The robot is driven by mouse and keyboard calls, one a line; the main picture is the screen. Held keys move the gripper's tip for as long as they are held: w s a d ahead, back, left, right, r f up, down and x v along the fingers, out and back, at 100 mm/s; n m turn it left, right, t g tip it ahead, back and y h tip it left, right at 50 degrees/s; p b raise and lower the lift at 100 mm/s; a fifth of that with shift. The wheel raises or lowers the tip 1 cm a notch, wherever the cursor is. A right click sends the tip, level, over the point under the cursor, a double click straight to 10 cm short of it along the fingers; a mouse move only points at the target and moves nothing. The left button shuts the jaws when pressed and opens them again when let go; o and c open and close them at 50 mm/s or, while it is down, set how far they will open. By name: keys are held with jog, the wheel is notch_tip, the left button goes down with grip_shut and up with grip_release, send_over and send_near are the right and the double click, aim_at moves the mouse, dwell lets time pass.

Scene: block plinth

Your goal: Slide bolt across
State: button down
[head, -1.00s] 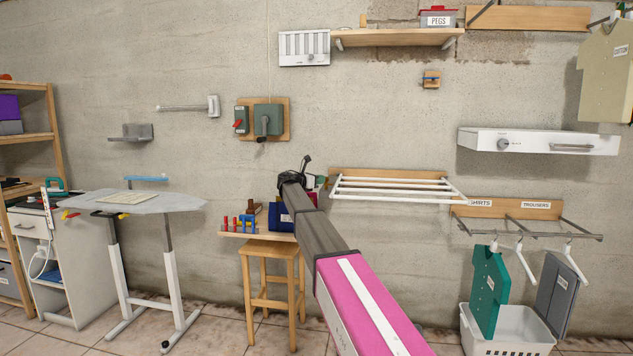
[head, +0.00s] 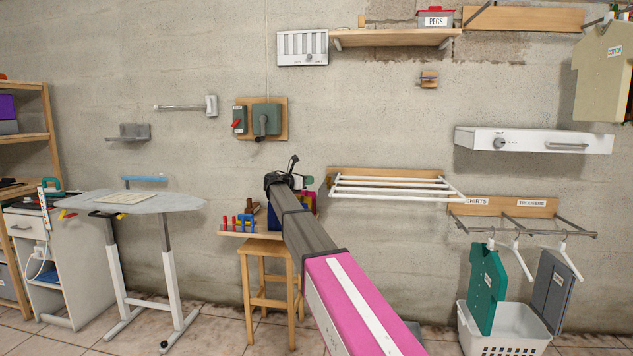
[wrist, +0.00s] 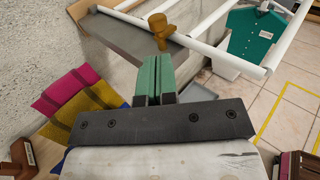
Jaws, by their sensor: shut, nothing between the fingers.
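A brass-coloured knob (wrist: 161,28), which looks like the bolt's handle, stands at the edge of a grey flat bar (wrist: 135,37) in the wrist view. I cannot pick it out in the head view, and how far the bolt is slid is not clear. My gripper (wrist: 154,62) has green fingers pressed together with nothing between them. The fingertips are just short of the knob in the picture, and a small gap seems to show. In the head view my gripper (head: 281,181) is at the left end of the white rack, its fingers mostly hidden.
The white drying rack (head: 395,186) juts from the wall to the right of my gripper. A wooden stool (head: 270,249) and a small shelf of coloured items (head: 240,232) are below. Coloured cloths (wrist: 75,92) lie at the left in the wrist view.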

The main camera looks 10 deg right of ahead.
jog(key=v, duration=0.6)
jog(key=shift+s, duration=0.1)
